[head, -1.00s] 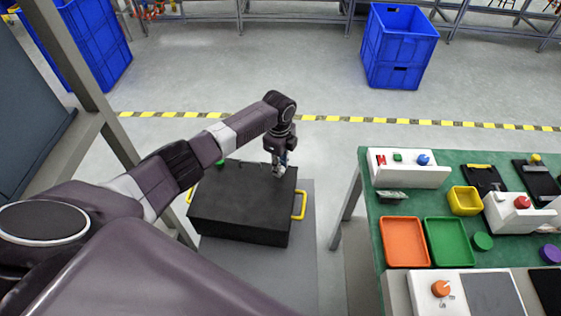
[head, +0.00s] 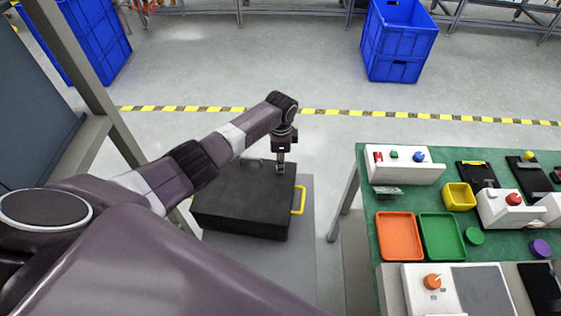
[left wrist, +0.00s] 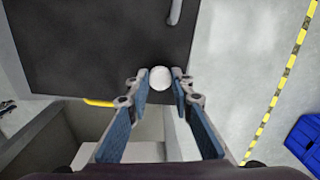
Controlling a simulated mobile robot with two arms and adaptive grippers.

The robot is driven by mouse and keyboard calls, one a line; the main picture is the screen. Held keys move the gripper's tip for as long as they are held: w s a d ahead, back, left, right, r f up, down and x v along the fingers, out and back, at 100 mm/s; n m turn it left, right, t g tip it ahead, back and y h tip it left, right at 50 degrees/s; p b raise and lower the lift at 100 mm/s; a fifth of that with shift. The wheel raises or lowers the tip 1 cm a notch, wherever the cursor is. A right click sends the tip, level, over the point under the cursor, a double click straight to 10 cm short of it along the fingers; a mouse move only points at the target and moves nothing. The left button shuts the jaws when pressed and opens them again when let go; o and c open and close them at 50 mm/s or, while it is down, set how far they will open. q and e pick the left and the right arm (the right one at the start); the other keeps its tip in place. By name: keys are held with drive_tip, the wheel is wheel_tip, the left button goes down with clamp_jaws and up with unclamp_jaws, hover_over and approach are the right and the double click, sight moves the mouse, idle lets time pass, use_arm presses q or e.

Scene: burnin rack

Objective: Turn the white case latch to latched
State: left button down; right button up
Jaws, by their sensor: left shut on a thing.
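The black case (head: 240,210) lies flat on a grey surface, with a yellow handle (head: 299,200) on its right side. In the left wrist view the dark case lid (left wrist: 90,45) fills the upper left. The round white latch (left wrist: 160,78) sits near the lid's edge, between my left fingertips. My left gripper (head: 281,168) points down at the far right corner of the case. In the left wrist view my left gripper (left wrist: 158,82) is shut on the white latch. The latch's turned position cannot be told. My right gripper is not in view.
A green workbench (head: 405,198) with trays and small devices stands to the right, apart from the case. A grey post (head: 85,85) stands at left. Blue crates (head: 398,40) stand beyond the striped floor line. Floor behind the case is clear.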

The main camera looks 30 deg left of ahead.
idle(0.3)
use_arm(q)
drive_tip(key=c, duration=1.7)
unclamp_jaws()
drive_tip(key=shift+r, duration=0.1)
drive_tip(key=r, duration=1.2)
drive_tip(key=shift+s+d, duration=0.1)
drive_tip(key=shift+s, duration=0.1)
drive_tip(key=shift+f, duration=0.1)
